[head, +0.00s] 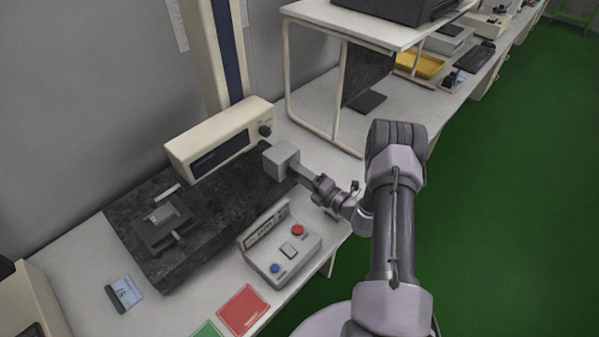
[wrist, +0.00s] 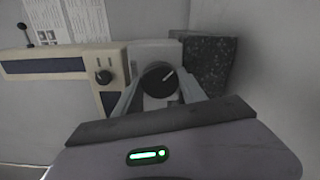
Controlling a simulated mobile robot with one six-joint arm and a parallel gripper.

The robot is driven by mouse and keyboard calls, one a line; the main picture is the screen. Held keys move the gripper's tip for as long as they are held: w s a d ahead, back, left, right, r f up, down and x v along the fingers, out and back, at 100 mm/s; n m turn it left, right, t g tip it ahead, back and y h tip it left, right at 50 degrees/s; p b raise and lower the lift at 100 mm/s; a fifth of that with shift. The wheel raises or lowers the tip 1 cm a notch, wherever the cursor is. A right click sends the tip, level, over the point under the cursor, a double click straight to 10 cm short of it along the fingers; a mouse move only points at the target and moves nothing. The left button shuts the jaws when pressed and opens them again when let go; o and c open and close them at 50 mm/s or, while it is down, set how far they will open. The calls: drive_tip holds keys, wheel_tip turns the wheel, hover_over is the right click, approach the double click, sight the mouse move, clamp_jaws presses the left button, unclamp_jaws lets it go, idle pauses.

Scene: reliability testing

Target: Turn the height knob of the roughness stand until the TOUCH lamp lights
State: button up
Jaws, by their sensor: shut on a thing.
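The roughness stand has a cream drive unit (head: 222,140) on a tall column (head: 212,60) over a dark granite base (head: 215,205). A grey block (head: 281,157) stands at the base's right end. In the wrist view this block carries a large round black knob (wrist: 158,80) with a pale pointer line aimed up and right. My gripper (head: 300,173) reaches the block from the right. Its two fingers (wrist: 160,92) are closed on the knob's sides. In the head view the knob is hidden. I cannot make out a lit TOUCH lamp.
A smaller knob (wrist: 104,77) sits on the cream unit, left of my fingers. A control box (head: 280,250) with red and blue buttons stands in front of the base. Red (head: 243,310) and green (head: 206,330) cards lie near the table edge. A shelf frame (head: 340,80) stands behind my arm.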

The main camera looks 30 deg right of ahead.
drive_tip(key=shift+m+p, duration=0.3)
drive_tip(key=shift+m, duration=1.6)
drive_tip(key=o, duration=1.4)
drive_tip(key=shift+c, duration=0.2)
drive_tip(key=shift+s, duration=0.1)
drive_tip(key=p+v, duration=0.2)
drive_tip(key=v, duration=1.5)
drive_tip(key=shift+s+p, duration=0.15)
drive_tip(key=shift+p, duration=0.25)
